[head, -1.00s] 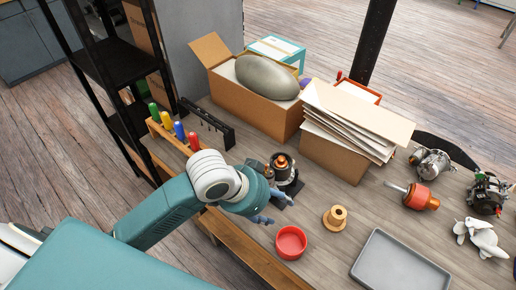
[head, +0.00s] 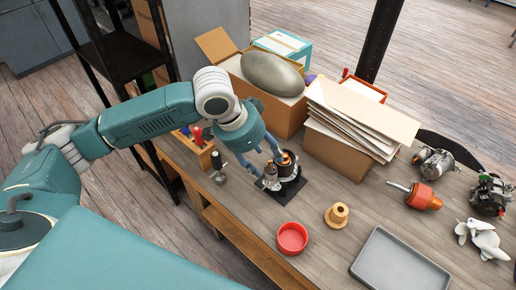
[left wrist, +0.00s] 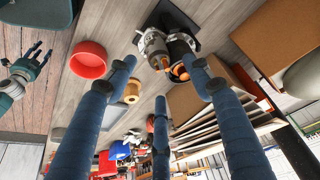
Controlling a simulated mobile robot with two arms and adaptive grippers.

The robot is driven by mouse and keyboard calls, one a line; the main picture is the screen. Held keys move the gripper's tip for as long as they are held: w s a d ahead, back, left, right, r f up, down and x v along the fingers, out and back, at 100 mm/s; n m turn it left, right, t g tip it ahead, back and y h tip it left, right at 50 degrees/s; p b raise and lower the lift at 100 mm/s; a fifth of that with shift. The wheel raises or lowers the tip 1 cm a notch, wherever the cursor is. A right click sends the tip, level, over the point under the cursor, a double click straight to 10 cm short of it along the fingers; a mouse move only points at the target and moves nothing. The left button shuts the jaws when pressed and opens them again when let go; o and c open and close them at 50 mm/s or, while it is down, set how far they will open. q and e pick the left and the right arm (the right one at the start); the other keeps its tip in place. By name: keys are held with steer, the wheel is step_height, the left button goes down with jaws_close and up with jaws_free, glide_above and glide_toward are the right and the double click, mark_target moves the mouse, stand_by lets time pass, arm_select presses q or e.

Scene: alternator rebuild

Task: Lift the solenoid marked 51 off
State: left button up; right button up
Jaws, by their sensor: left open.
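A dark starter unit with a copper-coloured top (head: 287,164) stands upright on a black base plate (head: 287,191). A smaller silver cylinder (head: 270,179), apparently the solenoid, stands against its left side. No number 51 is readable. In the left wrist view the silver cylinder (left wrist: 153,46) and the dark unit (left wrist: 181,46) show beyond my fingers. My left gripper (head: 267,162) is open just above and behind the silver cylinder, its fingers spread; contact cannot be told. My right gripper (left wrist: 39,55) shows at the left wrist view's left edge, fingers apart and empty.
A red bowl (head: 292,238), a copper-coloured spool (head: 337,215) and a grey tray (head: 400,265) lie to the right. A small grey upright part (head: 218,168) stands left, near the table edge. Cardboard boxes (head: 335,152) stand behind. Bare tabletop lies in front of the plate.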

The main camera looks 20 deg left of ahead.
mark_target(270, 169)
arm_select(q)
steer(key=x, duration=0.6)
steer(key=shift+p, duration=0.35)
jaws_close()
steer(key=shift+w+r+p, duration=0.1)
steer(key=shift+r+p, duration=0.15)
steer(key=shift+p, duration=0.45)
stand_by(1.8)
steer(key=shift+r, duration=0.1)
steer(key=shift+r+p, duration=0.55)
steer(key=shift+p, duration=0.5)
